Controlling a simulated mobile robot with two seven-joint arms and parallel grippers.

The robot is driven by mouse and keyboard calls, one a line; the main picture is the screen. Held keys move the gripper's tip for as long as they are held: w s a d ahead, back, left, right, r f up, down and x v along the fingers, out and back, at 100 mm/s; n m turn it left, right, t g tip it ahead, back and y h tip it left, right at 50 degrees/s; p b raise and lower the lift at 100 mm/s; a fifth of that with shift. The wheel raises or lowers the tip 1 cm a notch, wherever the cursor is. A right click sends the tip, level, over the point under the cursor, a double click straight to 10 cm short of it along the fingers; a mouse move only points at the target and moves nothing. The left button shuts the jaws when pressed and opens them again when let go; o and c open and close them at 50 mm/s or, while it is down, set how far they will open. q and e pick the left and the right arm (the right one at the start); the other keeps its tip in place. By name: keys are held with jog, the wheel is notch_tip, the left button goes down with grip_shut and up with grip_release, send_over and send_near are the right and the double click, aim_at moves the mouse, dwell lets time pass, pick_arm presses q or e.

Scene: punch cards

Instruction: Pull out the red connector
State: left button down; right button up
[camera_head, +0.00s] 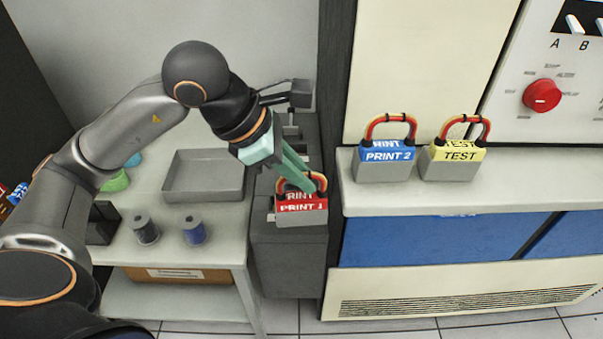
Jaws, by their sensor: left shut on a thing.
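The red connector (302,208), labelled PRINT 1, has a grey lower body and a red and yellow cable loop on top. It sits at the front of a dark grey cabinet (288,255). My left gripper (318,186) reaches down from the upper left with green fingers. It is shut on the red connector at its loop. The fingers hide part of the loop and of the upper label. I cannot tell how deep the connector sits in the cabinet. My right gripper is not in view.
A blue PRINT 2 connector (386,163) and a yellow TEST connector (452,163) stand on the cream ledge (480,194) at right. At left, a table holds an empty grey tray (204,190) and two spools (193,230). A red knob (542,95) is at upper right.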

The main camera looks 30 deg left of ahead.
pick_arm(q)
jog(key=shift+r+p, duration=1.3)
jog(key=shift+r, duration=0.6)
